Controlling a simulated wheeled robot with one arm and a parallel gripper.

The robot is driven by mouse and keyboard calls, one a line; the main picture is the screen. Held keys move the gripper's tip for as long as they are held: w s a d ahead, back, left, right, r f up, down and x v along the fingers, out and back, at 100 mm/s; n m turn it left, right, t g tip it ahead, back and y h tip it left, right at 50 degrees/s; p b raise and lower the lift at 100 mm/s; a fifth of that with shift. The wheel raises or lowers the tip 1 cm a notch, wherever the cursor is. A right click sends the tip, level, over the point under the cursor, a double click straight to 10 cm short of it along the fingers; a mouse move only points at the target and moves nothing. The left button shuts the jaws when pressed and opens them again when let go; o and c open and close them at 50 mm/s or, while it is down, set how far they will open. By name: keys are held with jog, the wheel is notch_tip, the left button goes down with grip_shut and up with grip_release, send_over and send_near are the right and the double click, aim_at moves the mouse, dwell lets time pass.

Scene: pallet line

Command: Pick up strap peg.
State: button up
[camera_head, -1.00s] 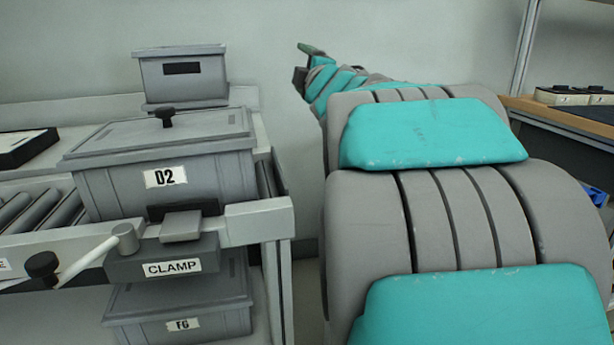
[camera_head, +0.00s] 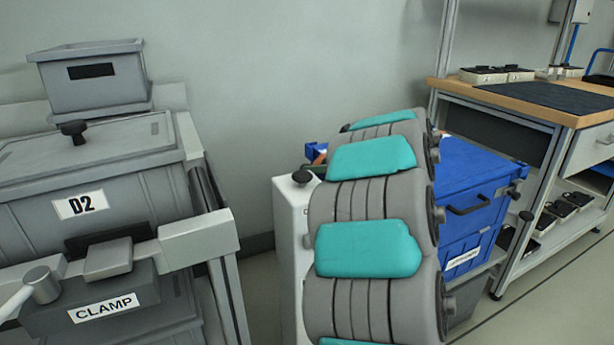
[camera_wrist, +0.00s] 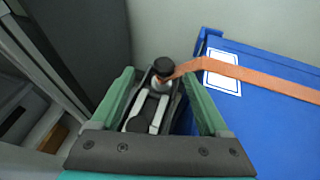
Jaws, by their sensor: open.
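The strap peg (camera_wrist: 161,83) shows in the wrist view as a pale post with a black round knob on top. An orange strap (camera_wrist: 240,72) runs from it to the right across a blue lid. My gripper (camera_wrist: 158,76) is open, with one green finger on each side of the peg. The peg appears between the fingertips; I cannot tell how deep it sits between them or whether either finger touches it. In the head view my arm hides the gripper and the peg.
The blue crate (camera_head: 470,206) stands right of my arm, with a white label (camera_wrist: 222,76) on its lid. A white cabinet (camera_head: 290,235) with a black knob stands left of my arm. Bin D2 (camera_head: 130,197) is at left, the workbench (camera_head: 560,113) at right.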

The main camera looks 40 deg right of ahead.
jog(key=shift+d+p+x, duration=0.2)
jog(key=shift+p+x, duration=0.15)
jog(key=shift+x, duration=1.1)
jog(key=shift+d+p+x, duration=0.25)
jog(key=shift+p+x, duration=0.05)
jog(key=shift+x, duration=1.15)
jog(key=shift+c, duration=0.2)
grip_shut()
